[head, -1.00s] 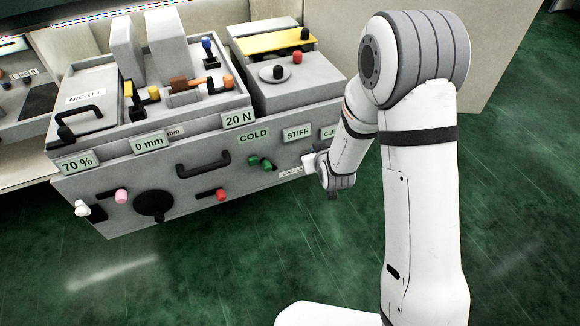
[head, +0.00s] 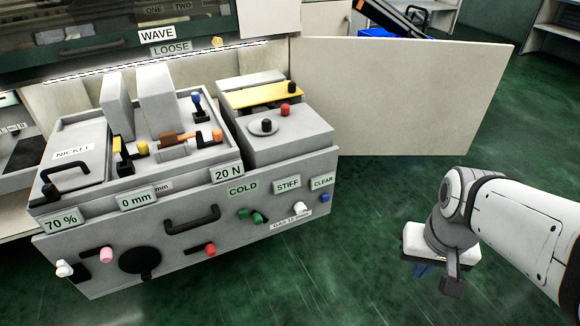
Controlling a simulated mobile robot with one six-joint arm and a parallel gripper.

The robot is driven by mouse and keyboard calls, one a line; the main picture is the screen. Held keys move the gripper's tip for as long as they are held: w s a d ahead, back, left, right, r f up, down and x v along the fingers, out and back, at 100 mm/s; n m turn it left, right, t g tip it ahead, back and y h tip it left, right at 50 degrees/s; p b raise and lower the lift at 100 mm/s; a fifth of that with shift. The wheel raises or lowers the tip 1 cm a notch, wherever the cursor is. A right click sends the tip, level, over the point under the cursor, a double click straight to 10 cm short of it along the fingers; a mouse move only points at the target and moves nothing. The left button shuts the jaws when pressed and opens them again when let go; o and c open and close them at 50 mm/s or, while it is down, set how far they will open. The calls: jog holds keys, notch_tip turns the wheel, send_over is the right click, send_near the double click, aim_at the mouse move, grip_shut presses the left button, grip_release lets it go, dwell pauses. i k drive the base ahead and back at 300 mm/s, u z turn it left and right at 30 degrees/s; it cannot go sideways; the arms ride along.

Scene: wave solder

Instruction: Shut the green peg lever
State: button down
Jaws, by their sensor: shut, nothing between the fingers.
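The green peg lever (head: 259,217) sticks out of the front panel of the grey machine, below the COLD sign (head: 243,189). A darker green round part shows just left of it, and I cannot tell how the lever is set. My gripper (head: 424,270) is at the right of the head view, over the green floor, well apart from the lever and touching nothing. It is shut and empty. Its fingertips are small and partly hidden by its own body.
On the same panel are a white peg (head: 301,208), a blue peg (head: 321,198), a red peg (head: 209,250), a black handle (head: 192,219) and a black disc (head: 141,261). A pale panel (head: 400,95) stands behind. The floor between machine and gripper is clear.

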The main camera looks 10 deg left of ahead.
aim_at(257, 219)
jog(key=z, duration=0.7)
jog(key=k, duration=1.55)
jog(key=u, duration=0.8)
jog(key=i, duration=1)
jog(key=u, duration=0.05)
